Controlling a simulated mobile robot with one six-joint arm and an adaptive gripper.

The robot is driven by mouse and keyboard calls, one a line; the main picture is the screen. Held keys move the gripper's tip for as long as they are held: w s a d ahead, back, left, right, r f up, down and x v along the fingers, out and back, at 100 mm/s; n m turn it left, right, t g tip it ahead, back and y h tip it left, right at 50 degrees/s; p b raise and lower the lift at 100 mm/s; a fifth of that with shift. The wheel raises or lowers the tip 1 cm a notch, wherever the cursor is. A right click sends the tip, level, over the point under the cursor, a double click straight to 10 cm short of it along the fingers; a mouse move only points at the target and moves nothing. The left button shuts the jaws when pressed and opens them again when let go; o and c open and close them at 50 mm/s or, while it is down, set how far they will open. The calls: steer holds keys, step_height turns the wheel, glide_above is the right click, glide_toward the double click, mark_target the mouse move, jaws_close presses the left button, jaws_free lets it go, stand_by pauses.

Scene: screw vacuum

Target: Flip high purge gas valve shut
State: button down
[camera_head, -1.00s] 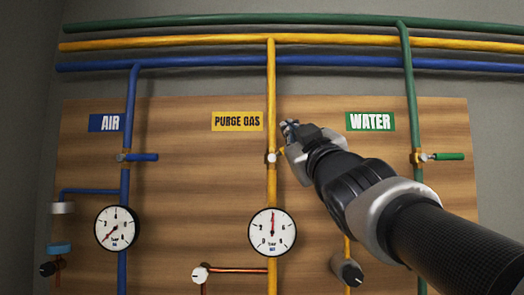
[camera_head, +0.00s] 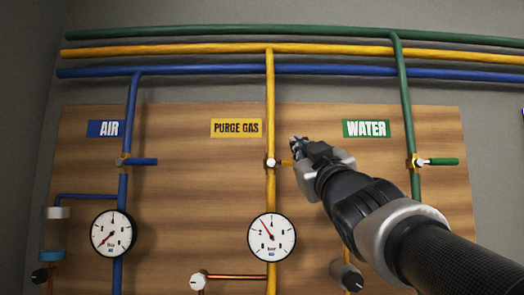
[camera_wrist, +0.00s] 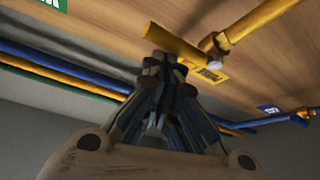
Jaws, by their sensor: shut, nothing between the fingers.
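The purge gas valve (camera_head: 270,162) sits on the vertical yellow pipe (camera_head: 270,90), below the "PURGE GAS" label (camera_head: 236,128). Its short yellow handle (camera_head: 285,162) points right, roughly crosswise to the pipe; its outer end is hidden behind my gripper. In the wrist view, the yellow handle (camera_wrist: 178,44) lies just beyond my fingertips, with its pivot to the right. My gripper (camera_head: 297,145) is shut and empty, its tips beside the handle's outer end. I cannot tell whether they touch. The purge gas gauge (camera_head: 272,237) has its needle pointing up and left.
The air valve's blue handle (camera_head: 143,162) and the water valve's green handle (camera_head: 442,161) both lie horizontal. Green, yellow and blue pipes run across the top. The air gauge (camera_head: 113,234) is at left. A dark knob (camera_head: 347,276) stands below my arm.

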stand_by(0.5)
step_height(320, 180, up, 5)
steer(key=p, duration=0.4)
steer(key=a+b+v, duration=0.1)
steer(key=b+v, duration=0.3)
steer(key=v, duration=0.7)
steer(key=shift+a+f+b, duration=0.3)
steer(key=shift+a+f, duration=0.15)
steer(key=shift+a, duration=0.1)
